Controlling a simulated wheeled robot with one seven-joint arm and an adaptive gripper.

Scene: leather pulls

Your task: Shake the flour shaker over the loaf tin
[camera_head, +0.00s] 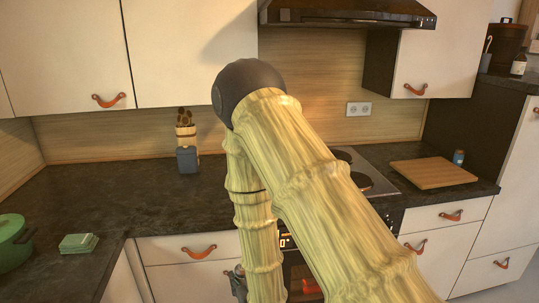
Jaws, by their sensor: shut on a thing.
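I cannot make out a flour shaker or a loaf tin in the head view. My arm, with pale yellow ribbed links and a dark round elbow, rises through the middle and bends down again towards the bottom edge. My gripper cannot be made out at the arm's lower end. A small dark grey part shows beside the forearm near the bottom, but I cannot tell what it is. Whatever lies behind or below the arm is hidden.
A dark countertop (140,200) runs along the back wall, mostly clear left of my arm. A green pot (12,240) and green stack (78,243) are at left. A utensil holder (187,158) stands at the back. A wooden board (433,173) and small jar (458,157) are right of the hob.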

